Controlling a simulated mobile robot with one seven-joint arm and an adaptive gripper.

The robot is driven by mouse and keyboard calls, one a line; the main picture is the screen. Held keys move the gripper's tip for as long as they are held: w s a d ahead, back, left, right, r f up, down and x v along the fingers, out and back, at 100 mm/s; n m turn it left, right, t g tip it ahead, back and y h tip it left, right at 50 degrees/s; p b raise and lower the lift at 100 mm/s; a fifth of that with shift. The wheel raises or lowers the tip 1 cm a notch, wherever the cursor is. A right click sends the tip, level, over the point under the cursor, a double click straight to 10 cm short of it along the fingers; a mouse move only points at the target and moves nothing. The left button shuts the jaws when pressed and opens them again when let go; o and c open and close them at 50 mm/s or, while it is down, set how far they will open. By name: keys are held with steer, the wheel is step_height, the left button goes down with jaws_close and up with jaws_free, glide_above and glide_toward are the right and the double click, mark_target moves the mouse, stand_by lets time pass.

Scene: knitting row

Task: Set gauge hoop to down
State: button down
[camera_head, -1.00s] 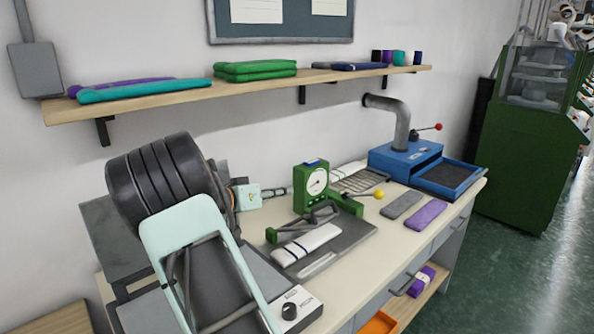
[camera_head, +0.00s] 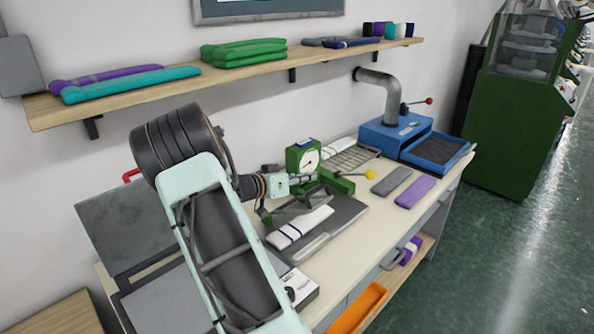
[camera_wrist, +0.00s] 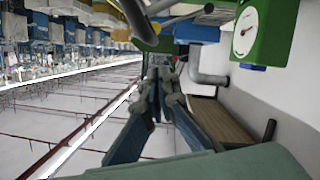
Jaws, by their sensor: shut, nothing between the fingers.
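The green gauge (camera_head: 303,160) with a white round dial stands at the middle of the bench, on a dark base plate (camera_head: 345,212). A dark bar frame (camera_head: 300,203), which looks like the hoop, spans over a white folded textile (camera_head: 300,227) on that plate; I cannot tell its exact angle. A lever with a yellow knob (camera_head: 370,174) sticks out to the right. My gripper (camera_wrist: 160,68) is shut and empty. In the wrist view, the gauge dial (camera_wrist: 245,30) and a curved grey bar (camera_wrist: 140,22) are close above the fingers. I cannot tell whether they touch.
A blue machine (camera_head: 398,137) with a grey pipe and tray stands at the bench's far right. Grey and purple folded pieces (camera_head: 415,192) lie on the bench. A wall shelf (camera_head: 140,99) runs above. An orange bin (camera_head: 356,308) sits below the bench front.

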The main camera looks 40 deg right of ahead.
steer(key=shift+s+a+f, duration=0.1)
steer(key=shift+s+f, duration=0.1)
steer(key=shift+f, duration=0.4)
steer(key=shift+s+f, duration=0.2)
steer(key=shift+f, duration=0.4)
steer(key=shift+f, duration=0.2)
